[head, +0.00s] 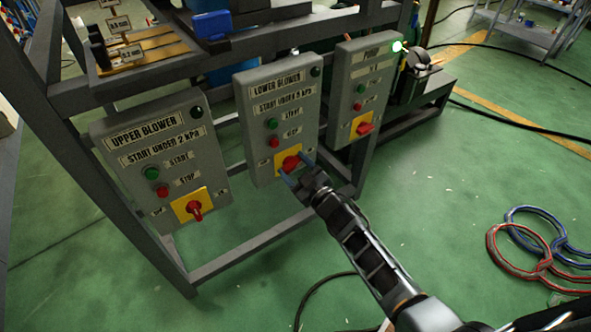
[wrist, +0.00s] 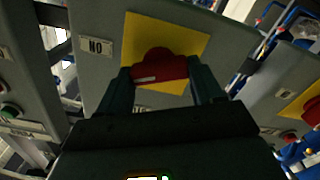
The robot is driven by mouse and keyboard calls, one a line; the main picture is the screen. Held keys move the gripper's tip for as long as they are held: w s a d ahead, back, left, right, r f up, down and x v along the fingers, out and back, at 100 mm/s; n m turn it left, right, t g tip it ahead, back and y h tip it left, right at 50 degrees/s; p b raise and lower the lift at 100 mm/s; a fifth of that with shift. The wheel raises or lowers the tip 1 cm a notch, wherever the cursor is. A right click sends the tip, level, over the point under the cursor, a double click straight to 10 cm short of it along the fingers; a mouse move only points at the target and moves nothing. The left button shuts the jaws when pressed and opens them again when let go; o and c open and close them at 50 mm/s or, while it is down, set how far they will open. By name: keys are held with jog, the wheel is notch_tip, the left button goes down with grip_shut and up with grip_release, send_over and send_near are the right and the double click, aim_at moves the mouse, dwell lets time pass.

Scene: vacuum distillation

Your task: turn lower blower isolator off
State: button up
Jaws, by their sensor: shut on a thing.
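The lower blower box (head: 279,112) is the grey middle panel, with a green start button (head: 272,124) and a red stop button (head: 273,140). Its isolator is a red rotary handle (head: 291,163) on a yellow plate, low on the panel. My gripper (head: 297,165) is at this handle, one finger on each side. In the wrist view the red handle (wrist: 160,66) sits between the fingers, gripped. A pale stripe shows on it, on the side of the label (wrist: 95,46), which reads upside down as ON. The box's top-right lamp (head: 315,71) is dark. The handle's exact angle is hard to tell.
The upper blower box (head: 163,155) stands to the left with its own red handle (head: 194,208). A third box (head: 363,88), right, has a lit green lamp (head: 397,46). Grey frame bars surround the boxes. Red and blue hose coils (head: 520,250) lie on the floor at right.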

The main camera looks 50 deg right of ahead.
jog(key=n+b, duration=0.1)
jog(key=n, duration=0.2)
jog(key=n+b, duration=0.1)
jog(key=n, duration=0.2)
jog(key=shift+a+f+b, duration=0.15)
jog(key=shift+f+b, duration=0.05)
jog(key=shift+b, duration=0.1)
jog(key=n+b, duration=0.2)
jog(key=n, duration=0.4)
jog(key=shift+n, duration=0.4)
jog(key=o, duration=1.1)
jog(key=shift+c, duration=0.2)
jog(key=v, duration=0.7)
jog(key=shift+s+b, duration=0.35)
jog(key=shift+b, duration=0.05)
jog(key=shift+a, duration=0.15)
